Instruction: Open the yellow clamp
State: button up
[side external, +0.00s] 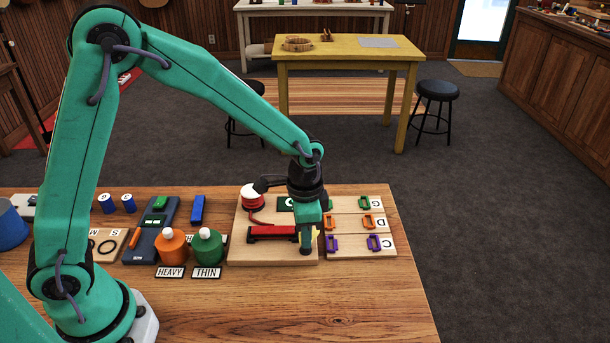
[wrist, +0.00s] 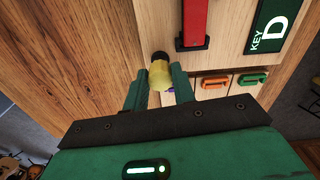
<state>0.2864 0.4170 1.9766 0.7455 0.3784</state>
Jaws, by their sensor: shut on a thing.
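The yellow clamp (wrist: 159,76) shows in the wrist view as a yellow piece with a dark round end, between the fingers of my gripper (wrist: 160,92). My gripper is shut on it. In the side view only a little yellow (side external: 315,233) shows beside my gripper (side external: 306,246), which points down at the front right part of a pale wooden board (side external: 242,250). My gripper hides the rest of the clamp there. How far the clamp is open cannot be told.
A red bar (side external: 272,232) lies left of my gripper, with a red-and-white round part (side external: 252,197) behind it. A green KEY D plate (wrist: 273,25) is close by. Coloured handles (side external: 374,242) sit to the right. Orange (side external: 171,246) and green (side external: 207,247) bottles stand left.

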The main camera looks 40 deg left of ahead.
jog(key=shift+w+d+m, duration=0.1)
jog(key=shift+m, duration=0.4)
jog(key=o, duration=1)
jog(key=shift+r, duration=0.1)
jog(key=shift+r, duration=3.85)
